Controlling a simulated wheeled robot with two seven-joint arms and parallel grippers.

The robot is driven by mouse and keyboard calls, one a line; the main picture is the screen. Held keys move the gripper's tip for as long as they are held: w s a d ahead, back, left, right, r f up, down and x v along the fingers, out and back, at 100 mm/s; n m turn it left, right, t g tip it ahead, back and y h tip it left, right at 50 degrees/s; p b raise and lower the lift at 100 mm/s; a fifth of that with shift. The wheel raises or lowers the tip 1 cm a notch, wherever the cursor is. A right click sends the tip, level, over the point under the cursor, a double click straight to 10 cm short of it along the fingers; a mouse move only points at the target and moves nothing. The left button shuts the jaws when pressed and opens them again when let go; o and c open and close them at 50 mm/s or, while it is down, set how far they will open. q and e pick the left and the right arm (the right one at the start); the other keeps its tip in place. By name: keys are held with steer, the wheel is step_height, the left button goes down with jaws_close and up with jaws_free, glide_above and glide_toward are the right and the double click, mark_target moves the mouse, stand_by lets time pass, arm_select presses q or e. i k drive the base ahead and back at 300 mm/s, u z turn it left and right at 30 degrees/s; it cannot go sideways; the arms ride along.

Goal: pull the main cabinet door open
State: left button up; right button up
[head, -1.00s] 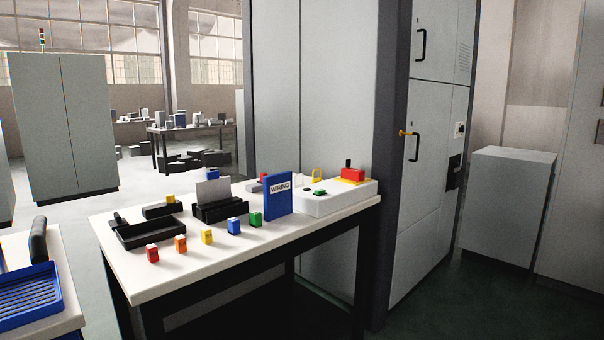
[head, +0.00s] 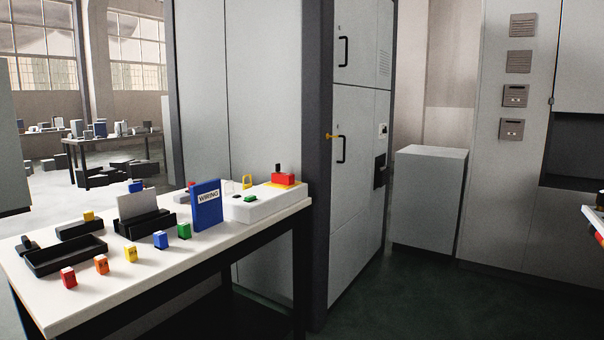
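The tall grey cabinet has its front at the middle right of the head view. Its main door (head: 352,215) is a flat grey panel and looks shut. A black vertical bar handle (head: 342,149) sits near the door's upper left. A small yellow piece (head: 330,136) sticks out beside that handle at the cabinet's edge. A smaller upper door (head: 355,45) with its own black handle (head: 343,51) is above and also looks shut. Neither of my grippers is in view.
A white table (head: 130,290) with coloured blocks, a black tray (head: 65,254) and a blue WIRING binder (head: 207,205) stands left of the cabinet front. A low grey box (head: 430,200) stands to its right. Dark floor (head: 400,300) before the cabinet is clear.

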mark_target(353, 108)
steer(key=z, duration=0.75)
steer(key=i, duration=1.75)
steer(key=z, duration=0.15)
steer(key=i, duration=2.25)
steer(key=u, duration=1.05)
